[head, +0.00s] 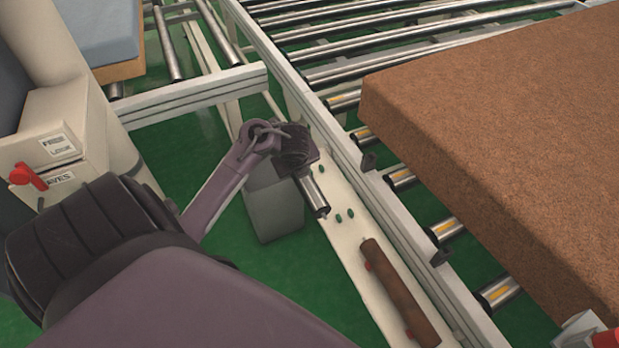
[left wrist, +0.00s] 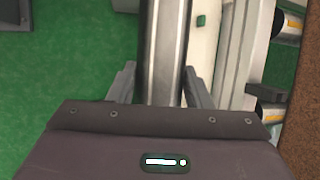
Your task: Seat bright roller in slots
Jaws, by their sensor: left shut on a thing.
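The bright roller (head: 315,192) is a shiny metal cylinder above the pale ledge beside the conveyor frame. My left gripper (head: 300,165) is shut on it, and its near end sticks out past the fingers. In the left wrist view the roller (left wrist: 166,50) runs lengthwise between the two fingers of my left gripper (left wrist: 160,88). Dark slot brackets (head: 368,162) (head: 440,257) sit on the conveyor rail to the right of the roller. The roller is apart from them. My right gripper is not clearly in view.
A large brown mattress (head: 510,130) covers the conveyor at right. A grey box (head: 275,210) stands below my left gripper. A white control box with a red knob (head: 28,177) is at left.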

